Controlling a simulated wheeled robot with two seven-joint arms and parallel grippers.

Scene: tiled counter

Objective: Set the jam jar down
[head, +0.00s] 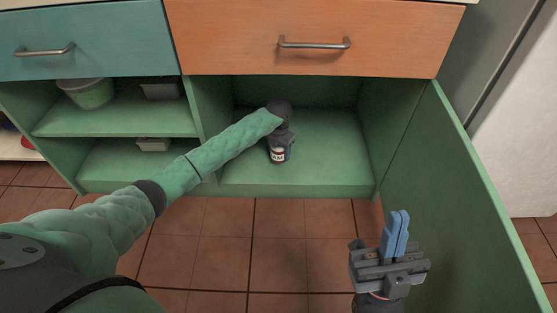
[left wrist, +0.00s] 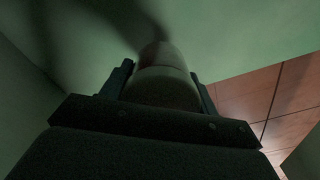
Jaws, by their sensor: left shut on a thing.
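The jam jar (head: 277,156) is small and dark with a pale label. It is inside the open lower right compartment of the green cabinet, near its front edge. My left gripper (head: 279,141) reaches into the compartment and is shut on the jar. In the left wrist view the jar (left wrist: 165,82) sits between the two dark fingers. I cannot tell whether its base touches the compartment floor (head: 330,150). My right gripper (head: 397,236), with blue fingers close together, is empty at the lower right, outside the cabinet.
The compartment floor around the jar is clear. An open green door (head: 465,200) stands at the right. An orange drawer (head: 315,38) is above. Left shelves hold a green tub (head: 88,94) and grey containers (head: 160,90). The tiled floor (head: 225,235) is clear.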

